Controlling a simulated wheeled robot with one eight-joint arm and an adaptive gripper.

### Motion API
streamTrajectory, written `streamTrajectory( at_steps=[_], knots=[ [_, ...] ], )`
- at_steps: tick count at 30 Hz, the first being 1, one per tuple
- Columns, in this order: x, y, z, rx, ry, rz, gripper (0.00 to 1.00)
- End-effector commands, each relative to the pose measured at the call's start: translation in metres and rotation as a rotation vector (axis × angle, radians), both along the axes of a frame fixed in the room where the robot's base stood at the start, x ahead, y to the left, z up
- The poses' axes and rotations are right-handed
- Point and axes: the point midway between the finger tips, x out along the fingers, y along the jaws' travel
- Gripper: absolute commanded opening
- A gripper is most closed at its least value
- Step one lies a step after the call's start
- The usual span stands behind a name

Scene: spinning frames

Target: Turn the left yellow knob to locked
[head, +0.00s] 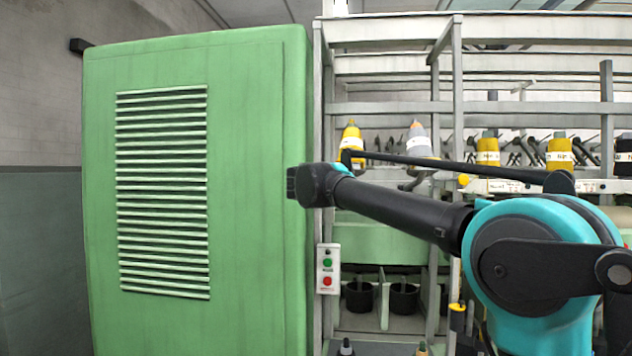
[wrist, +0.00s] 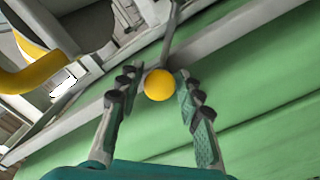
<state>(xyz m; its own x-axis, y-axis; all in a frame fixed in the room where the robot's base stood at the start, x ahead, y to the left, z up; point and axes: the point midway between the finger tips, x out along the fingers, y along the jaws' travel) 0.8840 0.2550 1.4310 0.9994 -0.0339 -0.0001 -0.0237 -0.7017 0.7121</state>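A round yellow knob (wrist: 158,84) shows in the wrist view, with a thin grey bar rising behind it. My gripper (wrist: 157,74) is open, with one ridged finger on each side of the knob. A gap shows between the knob and each finger, and neither finger visibly touches it. How deep the knob sits between the fingertips is hard to tell. In the head view a small yellow ball (head: 463,180) shows just below my arm. It looks like the same knob, but I cannot be sure. My gripper cannot be made out in the head view.
A tall green cabinet (head: 255,200) stands at the left, close to my arm's bend. A grey frame holds yellow bobbins (head: 487,150) behind my arm. A switch box (head: 328,268) with green and red buttons hangs on a post. In the wrist view a grey rail (wrist: 235,45) runs behind the knob.

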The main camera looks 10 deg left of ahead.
Motion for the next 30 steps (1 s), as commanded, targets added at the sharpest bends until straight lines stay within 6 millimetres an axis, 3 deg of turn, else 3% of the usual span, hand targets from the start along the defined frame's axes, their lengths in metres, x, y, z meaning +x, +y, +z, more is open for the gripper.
streamTrajectory(
  at_steps=[6,15,30],
  knots=[
    [0.0002,0.0000,0.0000,0.000,0.000,0.000,0.36],
    [0.0000,0.0001,-0.0001,0.000,0.000,0.000,0.00],
    [-0.0001,0.0001,-0.0001,-0.138,0.005,0.000,0.00]
  ],
)
